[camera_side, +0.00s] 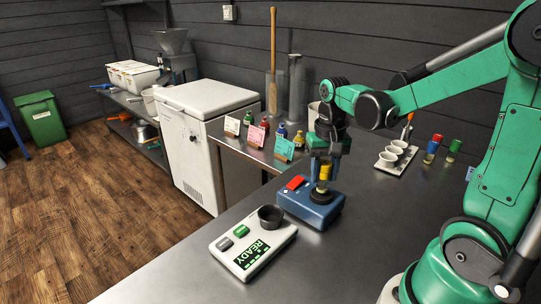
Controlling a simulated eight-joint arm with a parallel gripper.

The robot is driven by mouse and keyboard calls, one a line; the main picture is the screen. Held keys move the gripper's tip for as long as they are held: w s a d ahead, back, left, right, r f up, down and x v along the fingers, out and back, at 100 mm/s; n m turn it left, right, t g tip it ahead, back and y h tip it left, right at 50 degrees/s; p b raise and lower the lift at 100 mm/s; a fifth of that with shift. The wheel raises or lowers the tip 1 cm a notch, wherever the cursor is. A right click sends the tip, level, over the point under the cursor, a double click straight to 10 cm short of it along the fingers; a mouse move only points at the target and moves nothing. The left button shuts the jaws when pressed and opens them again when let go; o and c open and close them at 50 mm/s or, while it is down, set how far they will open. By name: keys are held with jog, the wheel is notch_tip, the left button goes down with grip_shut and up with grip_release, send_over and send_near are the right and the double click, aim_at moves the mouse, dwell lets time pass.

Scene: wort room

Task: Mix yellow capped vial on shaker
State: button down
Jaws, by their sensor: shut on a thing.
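The yellow capped vial (325,172) is upright between the fingers of my gripper (324,164). My gripper is shut on it, near its cap. The vial is directly over the dark round head of the blue shaker (311,209); its lower end is small, and I cannot tell whether it touches the head. The shaker stands on the metal bench and has a red button (295,182) on its left side.
A white device (252,248) with a black cup and a screen reading "READY" stands in front of the shaker. Bottles with cards (258,134) stand behind.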

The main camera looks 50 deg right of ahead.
aim_at(325, 163)
jog(key=shift+f, duration=0.45)
dwell(2.0)
jog(key=shift+r, duration=0.1)
dwell(4.4)
jog(key=shift+r, duration=2.9)
